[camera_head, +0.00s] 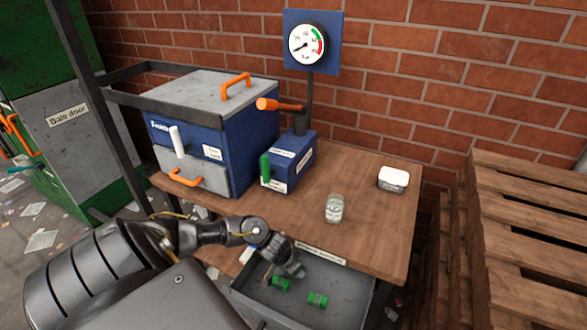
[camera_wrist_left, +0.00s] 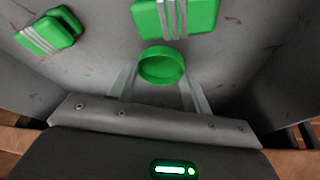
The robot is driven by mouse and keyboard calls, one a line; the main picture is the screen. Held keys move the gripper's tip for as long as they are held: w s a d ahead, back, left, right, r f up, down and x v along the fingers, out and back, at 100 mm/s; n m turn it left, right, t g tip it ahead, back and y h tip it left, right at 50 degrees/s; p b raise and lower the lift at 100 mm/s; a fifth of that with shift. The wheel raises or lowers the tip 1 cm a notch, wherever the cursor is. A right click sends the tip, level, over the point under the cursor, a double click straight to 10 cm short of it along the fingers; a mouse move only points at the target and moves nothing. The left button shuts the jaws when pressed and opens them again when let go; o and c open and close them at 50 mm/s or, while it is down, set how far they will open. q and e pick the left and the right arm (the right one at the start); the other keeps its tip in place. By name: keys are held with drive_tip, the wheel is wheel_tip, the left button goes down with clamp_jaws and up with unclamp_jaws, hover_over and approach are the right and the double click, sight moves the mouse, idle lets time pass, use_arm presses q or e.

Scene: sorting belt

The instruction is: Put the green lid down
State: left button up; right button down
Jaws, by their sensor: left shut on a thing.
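The green lid (camera_wrist_left: 162,68) is round and shows between the two fingers of my left gripper (camera_wrist_left: 160,82) in the left wrist view. The gripper is shut on it. In the head view my left gripper (camera_head: 289,271) is over the open grey drawer (camera_head: 258,301) below the table's front edge. The lid cannot be made out there. How high it is above the drawer floor is hard to tell. My right gripper is not in view.
Two green blocks with grey bands lie in the drawer, one left (camera_head: 280,283) and one right (camera_head: 317,299). A glass jar (camera_head: 335,208) and a white-lidded tub (camera_head: 393,179) stand on the wooden table (camera_head: 365,235). A blue press box (camera_head: 240,150) stands behind left. Pallets (camera_head: 530,230) are stacked right.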

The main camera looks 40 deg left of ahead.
use_arm(q)
drive_tip(key=shift+f, duration=0.2)
drive_tip(key=shift+f, duration=0.4)
drive_tip(key=o, duration=0.9)
drive_tip(key=shift+o, duration=0.2)
drive_tip(key=shift+r, duration=0.15)
drive_tip(key=shift+r, duration=0.35)
drive_tip(key=p+v, duration=0.4)
drive_tip(key=v, duration=0.8)
drive_tip(key=shift+f, duration=0.1)
